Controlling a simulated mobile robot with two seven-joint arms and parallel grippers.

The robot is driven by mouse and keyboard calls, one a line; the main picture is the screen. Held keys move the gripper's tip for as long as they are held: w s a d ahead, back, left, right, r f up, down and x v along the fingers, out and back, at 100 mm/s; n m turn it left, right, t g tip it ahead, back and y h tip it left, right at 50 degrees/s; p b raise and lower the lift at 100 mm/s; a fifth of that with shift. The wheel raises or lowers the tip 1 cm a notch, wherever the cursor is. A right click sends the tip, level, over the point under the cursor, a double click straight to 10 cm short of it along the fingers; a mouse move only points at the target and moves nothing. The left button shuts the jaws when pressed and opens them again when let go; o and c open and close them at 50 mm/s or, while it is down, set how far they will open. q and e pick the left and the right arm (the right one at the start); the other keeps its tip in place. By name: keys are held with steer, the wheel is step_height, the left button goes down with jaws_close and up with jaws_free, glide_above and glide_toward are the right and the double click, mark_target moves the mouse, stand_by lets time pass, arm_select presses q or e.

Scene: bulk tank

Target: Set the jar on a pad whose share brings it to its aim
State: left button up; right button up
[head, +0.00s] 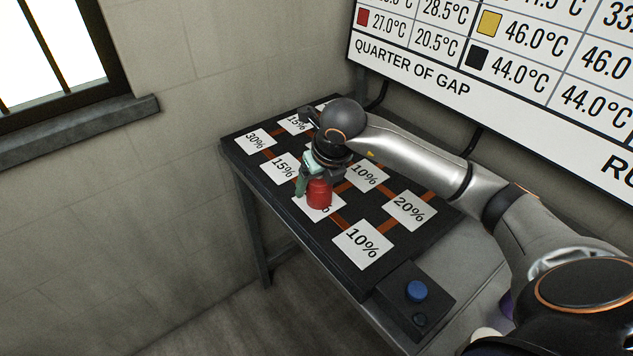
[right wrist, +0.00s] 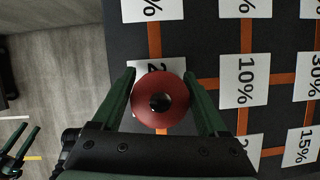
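The red jar (head: 319,193) stands upright on a white pad (head: 329,215) near the middle of the dark board. The jar mostly covers that pad's label; a "2" shows beside it in the right wrist view. My right gripper (head: 310,183) reaches down over the jar. In the right wrist view its green fingers lie on both sides of the jar (right wrist: 160,100), close against it. Other pads read 10% (head: 362,243), 20% (head: 409,210), 15% (head: 285,168) and 30% (head: 256,141). My left gripper (right wrist: 18,140) shows only in the right wrist view, fingers apart, away from the board.
A wall sign (head: 470,70) lists 27.0°C and 20.5°C beside a red square, and reads "QUARTER OF GAP". A dark box with a blue button (head: 416,290) sits at the table's near end. My right arm hides some far pads.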

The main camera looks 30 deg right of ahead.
steer(key=shift+o, duration=1.3)
steer(key=p+v, duration=0.1)
steer(key=v, duration=1.1)
steer(key=shift+r, duration=0.2)
steer(key=shift+a, duration=0.1)
